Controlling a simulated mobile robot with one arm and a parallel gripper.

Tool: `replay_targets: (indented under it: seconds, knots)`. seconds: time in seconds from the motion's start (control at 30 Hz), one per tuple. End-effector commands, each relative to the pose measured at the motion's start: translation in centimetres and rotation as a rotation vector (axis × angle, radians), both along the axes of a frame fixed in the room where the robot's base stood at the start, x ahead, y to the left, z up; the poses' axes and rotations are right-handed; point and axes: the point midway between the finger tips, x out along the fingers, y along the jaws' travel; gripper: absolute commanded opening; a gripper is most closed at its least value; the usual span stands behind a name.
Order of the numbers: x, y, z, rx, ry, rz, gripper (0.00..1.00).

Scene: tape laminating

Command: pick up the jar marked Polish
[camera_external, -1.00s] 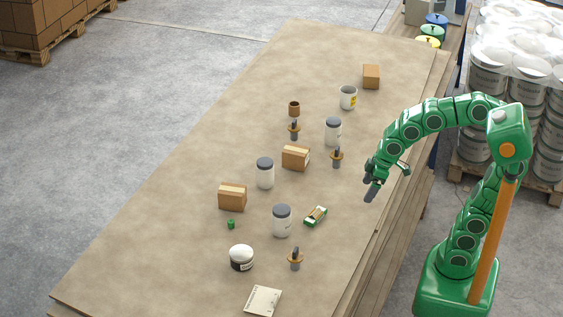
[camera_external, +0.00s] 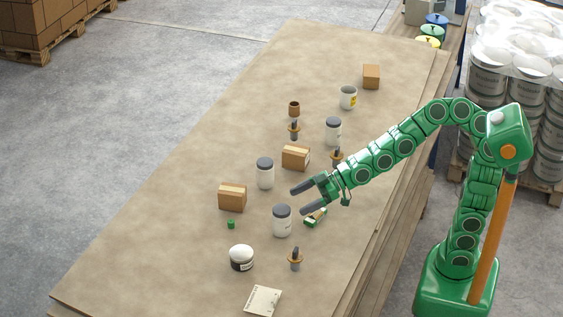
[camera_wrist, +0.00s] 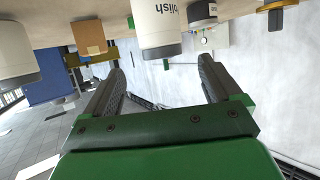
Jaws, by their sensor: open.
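The jar marked "...lish" (camera_wrist: 157,25) is white with a grey lid. It hangs upside down at the top of the wrist view, and the start of its word is out of sight. It appears to be the grey-lidded jar (camera_external: 282,224) standing upright in the external view. My gripper (camera_external: 296,199) is open and empty, just above and behind that jar, its fingers pointing left. In the wrist view the open fingers (camera_wrist: 158,78) lie on either side below the jar's lid. They do not touch it.
Another grey-lidded jar (camera_external: 265,174) and a cardboard box (camera_external: 232,198) stand to the left. A small green-and-yellow item (camera_external: 315,217) lies beneath my gripper.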

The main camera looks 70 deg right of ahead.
Motion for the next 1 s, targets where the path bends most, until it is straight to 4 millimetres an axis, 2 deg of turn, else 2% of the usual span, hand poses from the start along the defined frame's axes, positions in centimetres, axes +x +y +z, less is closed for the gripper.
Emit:
replay_targets:
  seconds: [0.03, 0.1, 0.23, 0.83, 1.0]
  knots:
    - [-0.1, -0.1, -1.2, -0.003, 0.008, 0.0, 0.91]
    - [-0.2, -0.1, -2.3, -0.003, 0.009, 0.0, 0.91]
    - [0.0, -0.1, -3.3, -0.001, 0.004, -0.002, 0.91]
    - [2.2, 1.9, -4.8, -0.004, 0.005, 0.0, 0.91]
    - [3.5, 3.1, -5.1, -0.002, 0.004, 0.0, 0.91]
